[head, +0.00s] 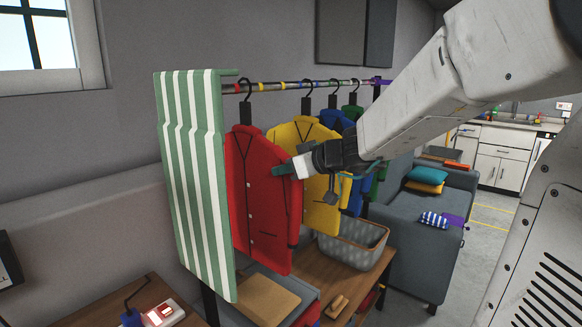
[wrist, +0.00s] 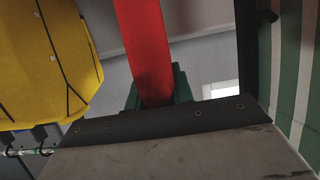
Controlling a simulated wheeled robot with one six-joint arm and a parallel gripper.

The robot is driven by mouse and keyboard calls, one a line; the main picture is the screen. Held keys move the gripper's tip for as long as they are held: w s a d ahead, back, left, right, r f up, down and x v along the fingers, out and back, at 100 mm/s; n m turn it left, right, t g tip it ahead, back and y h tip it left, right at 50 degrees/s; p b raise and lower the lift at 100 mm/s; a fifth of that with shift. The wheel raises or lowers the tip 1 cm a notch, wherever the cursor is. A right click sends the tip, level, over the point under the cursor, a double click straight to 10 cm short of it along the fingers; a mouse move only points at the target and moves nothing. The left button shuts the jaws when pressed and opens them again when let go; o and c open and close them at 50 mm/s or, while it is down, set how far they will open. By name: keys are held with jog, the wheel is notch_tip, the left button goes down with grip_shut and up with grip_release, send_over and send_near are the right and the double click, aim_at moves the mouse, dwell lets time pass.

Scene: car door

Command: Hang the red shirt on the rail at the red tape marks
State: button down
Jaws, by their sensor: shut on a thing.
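The red shirt (head: 262,200) hangs upright on a dark hanger in the head view. Its hook (head: 244,88) appears at the rail, near the left end. The rail (head: 318,83) carries small coloured tape bands; which band lies under the hook is too small to tell. My gripper (head: 284,169) is at the shirt's upper right edge, shut on it. In the wrist view, the red shirt (wrist: 143,45) shows as a narrow edge-on strip between the green fingers of my gripper (wrist: 155,92). The hook is outside the wrist view.
A green-white striped cloth (head: 195,180) hangs left of the red shirt. A yellow shirt (head: 303,135), then a blue shirt (head: 337,121) and a green one, hang to the right, close behind my gripper. A grey basket (head: 352,245) stands on the wooden bench below. A sofa (head: 425,215) is further right.

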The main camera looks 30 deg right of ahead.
jog(key=s+a, duration=0.3)
jog(key=a, duration=0.4)
dwell(0.7)
jog(key=shift+f, duration=0.25)
dwell(0.4)
jog(key=c, duration=1.1)
grip_release()
